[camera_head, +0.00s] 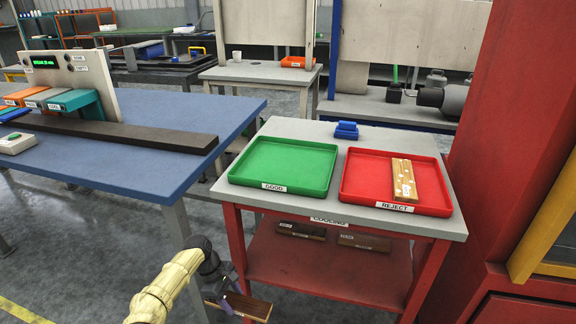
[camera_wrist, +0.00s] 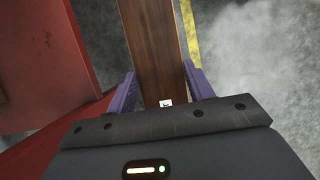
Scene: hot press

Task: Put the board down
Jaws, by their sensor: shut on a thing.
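My gripper (camera_head: 226,294) is low in front of the cooling table's (camera_head: 338,232) left front corner, below its top. It is shut on a brown wooden board (camera_head: 250,306). In the wrist view the dark brown board (camera_wrist: 154,45) runs away between the purple fingers (camera_wrist: 163,92), with a small white tag near the gripper. The green GOOD tray (camera_head: 285,166) on the table top is empty. The red REJECT tray (camera_head: 371,176) beside it holds a lighter board (camera_head: 404,180) with pale spots. Two labelled boards (camera_head: 301,230) (camera_head: 364,241) lie under the table top, partly in shadow.
A blue workbench (camera_head: 190,165) with a dark bar (camera_head: 150,136) and a labelled panel stands at the left. A small blue object (camera_head: 346,130) sits at the table's back edge. A large red cabinet (camera_head: 510,120) closes off the right. Bare floor lies between bench and table.

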